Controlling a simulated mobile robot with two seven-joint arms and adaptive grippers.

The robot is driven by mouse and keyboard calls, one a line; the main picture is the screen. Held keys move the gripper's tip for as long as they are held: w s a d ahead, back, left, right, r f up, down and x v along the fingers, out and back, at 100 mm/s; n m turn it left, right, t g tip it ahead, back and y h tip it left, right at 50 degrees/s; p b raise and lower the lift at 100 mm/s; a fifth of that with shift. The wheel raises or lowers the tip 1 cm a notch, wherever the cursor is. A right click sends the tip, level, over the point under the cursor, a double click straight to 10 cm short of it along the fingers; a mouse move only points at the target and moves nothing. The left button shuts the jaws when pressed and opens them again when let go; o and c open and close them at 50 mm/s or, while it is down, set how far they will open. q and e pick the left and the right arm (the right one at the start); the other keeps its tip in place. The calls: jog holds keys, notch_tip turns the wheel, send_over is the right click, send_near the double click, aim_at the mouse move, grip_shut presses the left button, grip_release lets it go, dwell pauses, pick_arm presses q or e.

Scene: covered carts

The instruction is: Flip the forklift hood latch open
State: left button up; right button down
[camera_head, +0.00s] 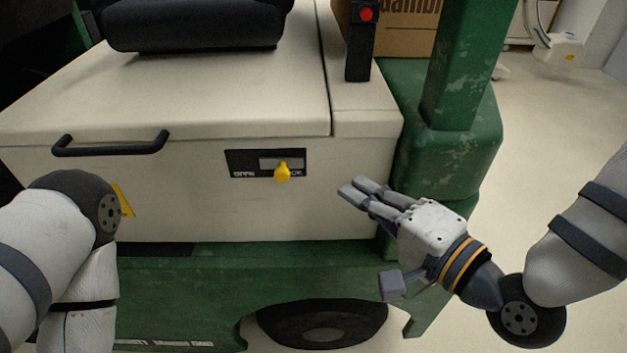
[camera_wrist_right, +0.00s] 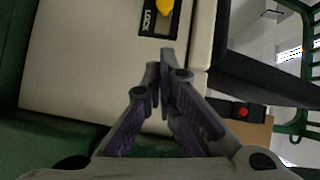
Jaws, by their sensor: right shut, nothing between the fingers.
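The forklift hood (camera_head: 190,85) is a large cream box, closed, with a black handle (camera_head: 110,145) on its front edge. The latch is a yellow knob (camera_head: 282,172) on a black plate (camera_head: 245,163) marked with words at both ends; the knob sits toward the right end. My right gripper (camera_head: 358,190) is shut and empty, to the right of the latch and a little lower, apart from it. In the right wrist view its fingertips (camera_wrist_right: 160,65) are together and the yellow knob (camera_wrist_right: 167,6) shows at the top edge. My left gripper is not seen; only my left arm shows at lower left.
A green post (camera_head: 455,65) and green body (camera_head: 430,160) stand right of the hood. A black seat (camera_head: 190,22) is on top. A red button (camera_head: 366,14) on a black post and a cardboard box (camera_head: 410,25) are behind. A wheel (camera_head: 320,322) is below. Floor at right is clear.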

aim_at(282, 177)
jog(key=w+a, duration=0.1)
jog(key=a, duration=0.1)
jog(key=w+a, duration=0.3)
jog(key=shift+w+a+f, duration=0.15)
jog(key=shift+a+f, duration=0.35)
jog(key=shift+a, duration=0.25)
jog(key=a, duration=0.4)
jog(key=shift+a, duration=0.15)
